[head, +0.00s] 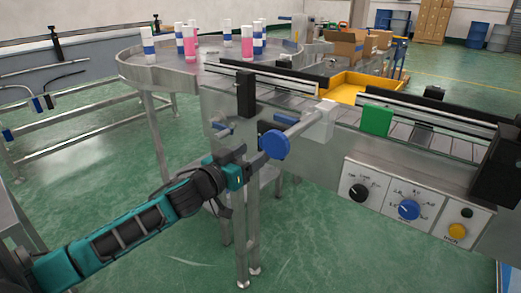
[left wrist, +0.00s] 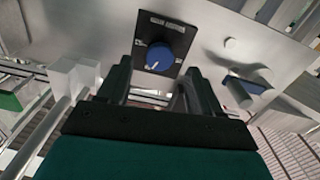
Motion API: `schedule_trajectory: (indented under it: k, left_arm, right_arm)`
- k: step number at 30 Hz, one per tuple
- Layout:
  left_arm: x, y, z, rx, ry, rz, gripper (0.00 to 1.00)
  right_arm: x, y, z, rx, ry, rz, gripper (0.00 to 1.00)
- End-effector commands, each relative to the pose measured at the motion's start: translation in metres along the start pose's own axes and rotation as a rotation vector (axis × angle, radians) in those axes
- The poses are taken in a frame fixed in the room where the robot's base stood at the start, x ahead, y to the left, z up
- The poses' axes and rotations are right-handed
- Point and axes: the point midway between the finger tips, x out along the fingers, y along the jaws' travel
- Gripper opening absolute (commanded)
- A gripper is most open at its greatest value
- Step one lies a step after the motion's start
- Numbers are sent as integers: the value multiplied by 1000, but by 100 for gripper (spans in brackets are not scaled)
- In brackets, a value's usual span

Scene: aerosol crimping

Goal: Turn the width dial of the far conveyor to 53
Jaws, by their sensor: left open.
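A blue dial (left wrist: 160,57) with a white pointer is on a black scale plate (left wrist: 176,34) on a metal side face in the left wrist view. Its pointer points to the lower left; the scale is too small to read. My left gripper (left wrist: 158,82) is open and empty, with its two fingers toward the dial, which shows between and just beyond the tips. I see no contact. In the head view my left gripper (head: 240,155) is beside the end of the conveyor (head: 285,100), below the round table. The dial's face cannot be made out there. My right gripper is not in view.
A large blue hand knob (head: 275,145) on a rod sticks out close to my left gripper. A front panel carries a black knob (head: 359,193), another blue knob (head: 408,209) and a yellow button (head: 457,231). A round table (head: 190,74) with several cans stands behind.

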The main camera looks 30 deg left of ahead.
Motion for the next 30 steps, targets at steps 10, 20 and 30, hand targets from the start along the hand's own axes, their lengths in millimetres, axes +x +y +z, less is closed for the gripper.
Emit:
schedule_trajectory:
  k: [10,20,30]
  left_arm:
    - [37,0,0,2,0,-1,65]
    - [44,0,0,1,-1,-1,65]
    - [43,0,0,1,-1,-1,45]
  right_arm:
    - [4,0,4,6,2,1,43]
    - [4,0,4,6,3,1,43]
    - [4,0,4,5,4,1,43]
